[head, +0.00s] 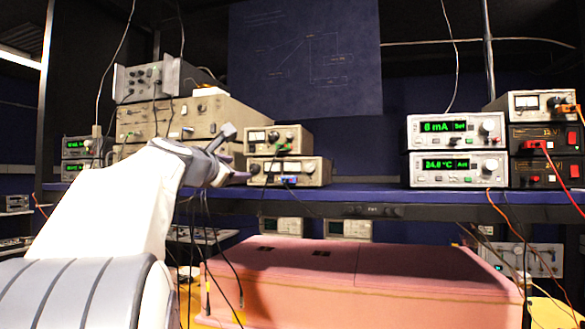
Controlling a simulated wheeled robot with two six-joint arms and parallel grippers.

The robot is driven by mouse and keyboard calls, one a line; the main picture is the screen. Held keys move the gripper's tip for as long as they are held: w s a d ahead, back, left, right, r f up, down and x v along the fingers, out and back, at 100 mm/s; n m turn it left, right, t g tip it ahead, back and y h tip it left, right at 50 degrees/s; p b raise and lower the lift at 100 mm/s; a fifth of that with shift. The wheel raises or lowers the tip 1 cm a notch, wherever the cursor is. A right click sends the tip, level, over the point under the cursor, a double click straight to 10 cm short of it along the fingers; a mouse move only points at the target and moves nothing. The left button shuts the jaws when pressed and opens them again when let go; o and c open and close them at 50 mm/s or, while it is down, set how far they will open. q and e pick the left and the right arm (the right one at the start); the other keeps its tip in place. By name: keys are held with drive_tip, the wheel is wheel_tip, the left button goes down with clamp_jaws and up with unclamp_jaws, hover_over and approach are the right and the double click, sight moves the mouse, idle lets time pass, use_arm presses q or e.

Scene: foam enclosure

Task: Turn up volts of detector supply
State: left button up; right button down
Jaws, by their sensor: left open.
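Two small beige supply units with meters and knobs are stacked on the blue shelf; the upper one (291,138) has a green plug and the lower one (313,172) a blue one. I cannot read a label that tells which is the detector supply. My left gripper (239,153) is open and empty, at the left edge of this stack. Its fingers are spread, one above the other, and the lower finger reaches close to the lower unit's left side. I cannot tell whether it touches. My right gripper is not in view.
Larger beige units (190,115) stand behind my left arm. Displays reading 6 mA (445,127) and 24.8 °C (447,165) stand right, beside red-wired supplies (538,140). A pink foam box (360,275) lies below the blue shelf (375,192). Black cables hang below my gripper.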

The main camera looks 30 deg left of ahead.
sight(253, 169)
use_arm(q)
drive_tip(key=p+x, duration=0.2)
drive_tip(key=x, duration=0.5)
drive_tip(key=shift+w+p, duration=0.25)
drive_tip(key=shift+p, duration=0.15)
drive_tip(key=shift+w+a, duration=0.1)
drive_tip(key=shift+w, duration=0.45)
drive_tip(key=shift+f, duration=0.1)
clamp_jaws()
